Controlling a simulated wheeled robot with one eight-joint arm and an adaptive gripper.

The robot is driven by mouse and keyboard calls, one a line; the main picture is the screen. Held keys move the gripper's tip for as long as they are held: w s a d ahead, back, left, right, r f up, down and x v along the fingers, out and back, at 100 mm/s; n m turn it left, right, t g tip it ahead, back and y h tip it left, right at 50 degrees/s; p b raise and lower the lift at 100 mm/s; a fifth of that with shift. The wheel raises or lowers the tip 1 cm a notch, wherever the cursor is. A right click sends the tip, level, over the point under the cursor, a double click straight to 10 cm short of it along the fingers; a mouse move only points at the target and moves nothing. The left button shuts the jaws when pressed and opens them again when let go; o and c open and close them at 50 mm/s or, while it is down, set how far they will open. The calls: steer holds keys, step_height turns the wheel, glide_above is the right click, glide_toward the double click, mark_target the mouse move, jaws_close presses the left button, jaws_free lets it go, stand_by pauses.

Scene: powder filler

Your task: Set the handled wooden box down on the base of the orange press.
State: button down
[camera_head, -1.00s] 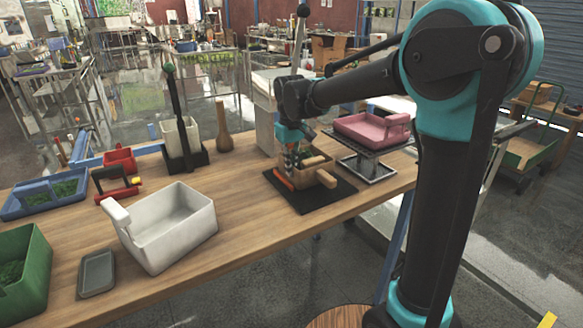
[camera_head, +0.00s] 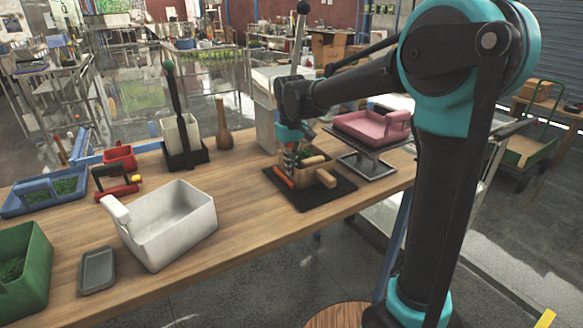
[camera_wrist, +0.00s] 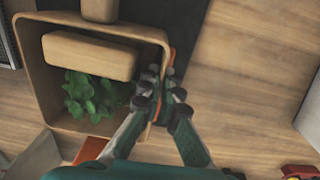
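The handled wooden box (camera_head: 318,163) holds green leaves and is at or just over the dark base plate (camera_head: 334,198) of the orange press. Its handle is a wooden block, and it also shows in the wrist view (camera_wrist: 90,54). A small orange part of the press (camera_head: 284,178) shows beside the box; my gripper and arm hide much of the rest. My gripper (camera_head: 291,163) points down at the box's near-left wall. In the wrist view my gripper's fingers (camera_wrist: 163,92) straddle that wall closely, one inside and one outside. Whether the box's bottom touches the plate cannot be seen.
A pink box (camera_head: 372,127) stands on a raised plate to the right. A white box (camera_head: 172,235), a grey tray (camera_head: 97,270) and a green box (camera_head: 22,275) lie to the left. A dark stand (camera_head: 184,155) and a brown bottle (camera_head: 223,130) are behind. Bare tabletop lies between.

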steer(key=c, duration=1.6)
jaws_free()
steer(key=shift+c, duration=0.2)
steer(key=shift+r, duration=0.1)
